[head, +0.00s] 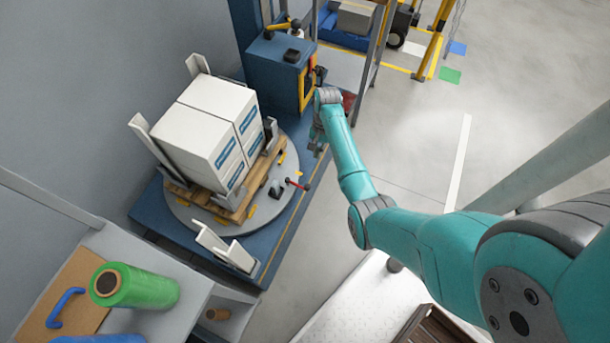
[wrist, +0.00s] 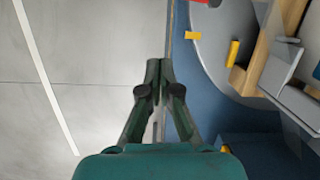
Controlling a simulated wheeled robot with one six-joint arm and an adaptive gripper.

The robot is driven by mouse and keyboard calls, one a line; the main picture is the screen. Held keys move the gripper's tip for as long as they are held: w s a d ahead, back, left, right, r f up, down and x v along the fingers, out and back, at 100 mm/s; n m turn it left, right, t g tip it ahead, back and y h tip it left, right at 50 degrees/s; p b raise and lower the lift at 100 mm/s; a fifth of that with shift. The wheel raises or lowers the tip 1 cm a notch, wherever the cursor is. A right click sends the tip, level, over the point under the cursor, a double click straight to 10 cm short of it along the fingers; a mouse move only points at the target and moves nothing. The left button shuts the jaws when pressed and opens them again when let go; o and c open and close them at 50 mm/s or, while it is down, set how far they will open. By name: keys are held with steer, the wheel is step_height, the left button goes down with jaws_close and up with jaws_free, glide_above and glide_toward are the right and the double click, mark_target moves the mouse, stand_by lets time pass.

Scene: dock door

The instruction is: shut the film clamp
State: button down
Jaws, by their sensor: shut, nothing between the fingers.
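The film clamp looks to be the small dark block (head: 276,188) with a red lever (head: 297,184) on the front right rim of the round grey turntable (head: 235,224). The lever sticks out to the right of the block; I cannot tell whether the clamp is open or shut. In the wrist view only a bit of red (wrist: 205,2) shows at the top edge, perhaps the lever. My gripper (head: 319,150) is shut and empty, apart from the clamp, beyond it toward the control cabinet. In the wrist view the gripper's fingertips (wrist: 159,66) are together, over the blue base's edge.
White cartons (head: 208,122) stand on a wooden pallet (head: 226,207) on the turntable, between upright white plates. A blue cabinet (head: 273,70) with a yellow panel stands behind. A green film roll (head: 135,286) lies on the bench at front left. The floor at right (head: 415,140) is clear.

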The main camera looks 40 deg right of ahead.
steer(key=shift+w+d+r, duration=0.2)
steer(key=shift+w+r, duration=0.05)
steer(key=shift+r, duration=0.1)
steer(key=s+a+f, duration=0.2)
steer(key=a+f, duration=0.4)
steer(key=f, duration=0.4)
steer(key=shift+s, duration=0.3)
steer(key=shift+s+a+m, duration=0.1)
steer(key=shift+s+m, duration=0.05)
steer(key=shift+m, duration=0.15)
stand_by(0.5)
